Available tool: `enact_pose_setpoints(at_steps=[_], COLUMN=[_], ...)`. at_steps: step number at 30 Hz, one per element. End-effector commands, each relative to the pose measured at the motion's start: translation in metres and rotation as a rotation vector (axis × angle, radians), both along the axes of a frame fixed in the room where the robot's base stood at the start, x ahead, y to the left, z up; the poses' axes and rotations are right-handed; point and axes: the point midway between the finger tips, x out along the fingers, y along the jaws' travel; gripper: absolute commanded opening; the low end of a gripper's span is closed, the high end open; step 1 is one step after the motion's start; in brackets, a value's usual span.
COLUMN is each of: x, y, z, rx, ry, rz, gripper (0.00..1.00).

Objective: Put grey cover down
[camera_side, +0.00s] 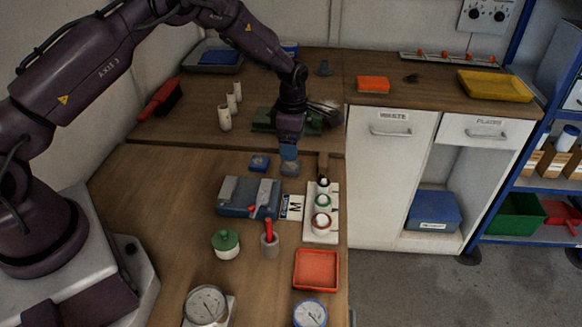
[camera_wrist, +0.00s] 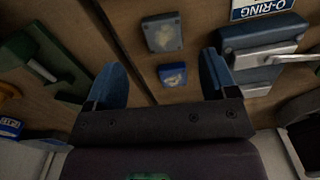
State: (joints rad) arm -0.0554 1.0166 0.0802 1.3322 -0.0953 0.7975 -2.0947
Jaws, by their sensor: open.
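The blue device (camera_side: 248,211) with grey parts on top sits on the bench, left of the white label card. A grey plate, likely the grey cover (camera_side: 266,190), stands on its right half, with a red-tipped lever beside it. I cannot tell whether the cover is raised or down. In the wrist view the device (camera_wrist: 262,36) is at the upper right, with a grey plate (camera_wrist: 262,55) and a pale lever. My gripper (camera_side: 289,170) is above the bench, behind and right of the device. In the wrist view its blue fingers (camera_wrist: 163,78) are apart with nothing held.
A small blue block (camera_side: 259,163) lies behind the device; the wrist view shows two small blocks ahead of my fingers. A white rack (camera_side: 322,228) with ringed pieces stands right. A green-lidded jar (camera_side: 227,244), red-handled tool (camera_side: 269,242) and red tray (camera_side: 316,270) are in front.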

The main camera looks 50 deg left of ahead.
Motion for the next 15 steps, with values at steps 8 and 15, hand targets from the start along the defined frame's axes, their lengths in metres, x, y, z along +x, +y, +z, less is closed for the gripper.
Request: enact_pose_setpoints(at_steps=[8,15], x=[-0.003,-0.006], y=[0.0,-0.001], z=[-0.024,-0.058], rx=[0.0,0.0], ry=[0.001,0.002], rz=[0.0,-0.001], gripper=[0.79,0.79])
